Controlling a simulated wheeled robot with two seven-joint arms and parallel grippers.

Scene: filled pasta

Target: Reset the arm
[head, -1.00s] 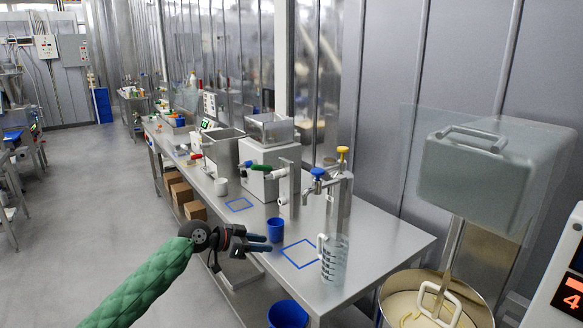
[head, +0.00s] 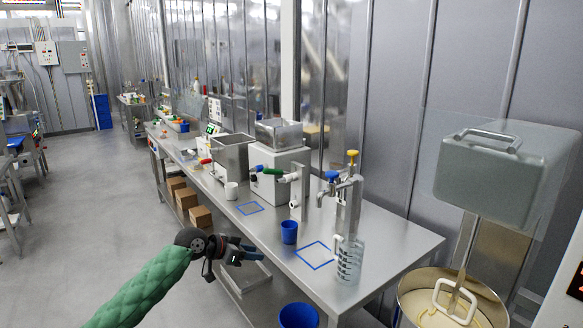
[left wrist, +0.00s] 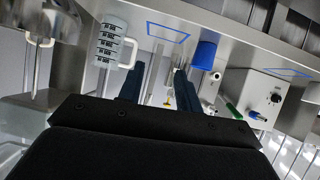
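My left arm (head: 140,292), in a green quilted sleeve, comes in from the lower left of the head view. Its black left gripper (head: 252,254) is in the air in front of the steel table's near edge, left of and below the small blue cup. In the left wrist view the two dark fingers of the left gripper (left wrist: 157,82) stand apart with nothing held between them. My right arm and gripper are not in view.
On the steel table (head: 388,240) are the blue cup (head: 289,232), a measuring jug (head: 349,262), taps and a white machine (head: 270,175). A blue bin (head: 299,316) is below, a mixing pot (head: 410,285) at right. The floor at left is clear.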

